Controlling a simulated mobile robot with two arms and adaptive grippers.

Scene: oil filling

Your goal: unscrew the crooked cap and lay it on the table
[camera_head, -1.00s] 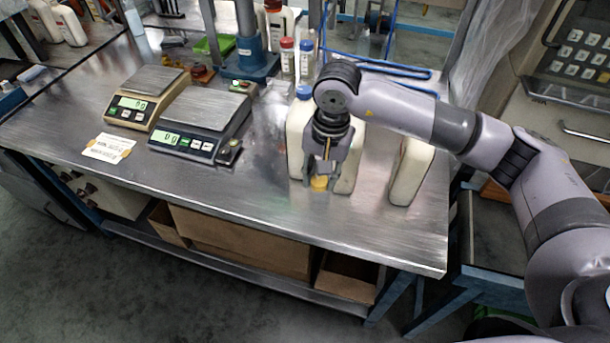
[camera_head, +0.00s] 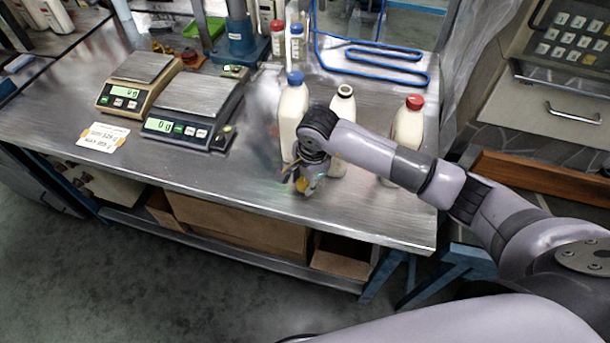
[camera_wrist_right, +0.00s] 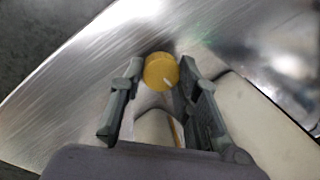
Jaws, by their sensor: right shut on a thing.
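My right gripper (camera_head: 300,180) is low near the front part of the metal table (camera_head: 225,180), in front of the bottles. It is shut on a round yellow cap (camera_wrist_right: 161,72), which shows between its fingertips in the wrist view. The cap also shows in the head view (camera_head: 301,185); I cannot tell whether it touches the table. The middle white bottle (camera_head: 342,108) stands upright with an uncapped, dark-rimmed mouth; my arm hides its lower part. My left gripper is not in view.
A blue-capped bottle (camera_head: 292,110) stands left of the middle one and a red-capped bottle (camera_head: 408,130) right of it. Two scales (camera_head: 140,80) and a paper note (camera_head: 103,137) are further left. The front strip of table right of my gripper is bare.

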